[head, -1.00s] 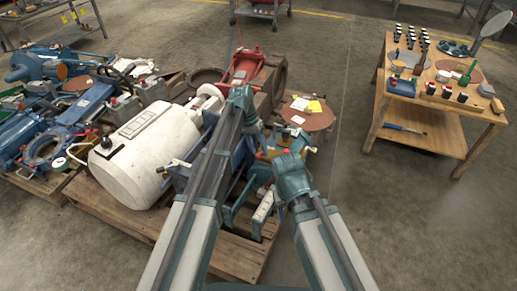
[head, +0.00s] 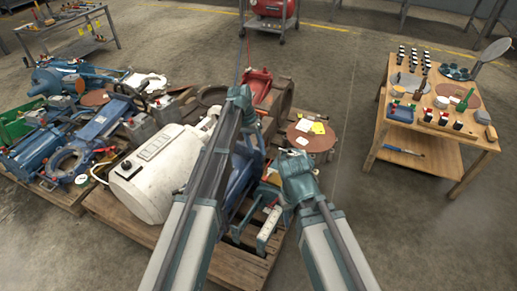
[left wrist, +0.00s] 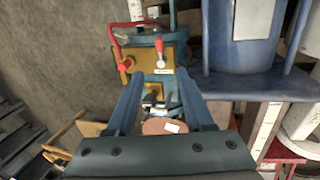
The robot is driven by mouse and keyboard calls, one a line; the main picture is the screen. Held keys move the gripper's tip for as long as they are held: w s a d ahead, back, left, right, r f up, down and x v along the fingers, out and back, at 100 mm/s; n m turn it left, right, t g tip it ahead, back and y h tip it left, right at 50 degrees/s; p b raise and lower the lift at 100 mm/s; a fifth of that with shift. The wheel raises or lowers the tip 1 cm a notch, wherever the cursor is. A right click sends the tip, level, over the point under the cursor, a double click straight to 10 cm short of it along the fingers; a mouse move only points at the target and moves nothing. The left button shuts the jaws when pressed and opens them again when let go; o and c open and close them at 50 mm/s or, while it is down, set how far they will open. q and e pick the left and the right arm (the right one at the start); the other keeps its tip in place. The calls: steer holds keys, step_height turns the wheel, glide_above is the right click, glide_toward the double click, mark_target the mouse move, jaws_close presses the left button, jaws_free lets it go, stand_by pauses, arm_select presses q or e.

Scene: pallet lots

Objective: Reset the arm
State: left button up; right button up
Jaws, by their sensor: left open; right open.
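My left gripper (left wrist: 160,75) shows in the left wrist view with its two blue fingers apart and nothing held. Beyond them is a teal machine with a brass plate (left wrist: 150,58) and red-knobbed levers. I cannot tell the gap between fingers and machine. In the head view my left arm (head: 222,150) reaches up over the loaded pallet; its fingertips cannot be made out. My right arm (head: 322,222) is lower and nearer, its upper joint beside the pallet goods. The right gripper's fingers are hidden.
A white tank (head: 155,178), a blue motor (head: 245,165) and a red machine (head: 258,85) crowd the wooden pallet (head: 215,262). A round brown top with papers (head: 318,140) stands behind. A wooden bench (head: 430,128) is at right. Concrete floor between is clear.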

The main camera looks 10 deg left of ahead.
arm_select(q)
steer(key=shift+r, duration=0.15)
stand_by(0.3)
steer(key=s+d+t+y, duration=0.15)
steer(key=s+y, duration=0.25)
steer(key=s, duration=2.5)
step_height(320, 180, up, 36)
steer(key=d+p, duration=0.1)
steer(key=p, duration=3.5)
steer(key=shift+w+n+p, duration=0.35)
steer(key=shift+w+n, duration=0.05)
steer(key=shift+w, duration=0.05)
steer(key=shift+a+g, duration=0.1)
steer(key=shift+g, duration=0.15)
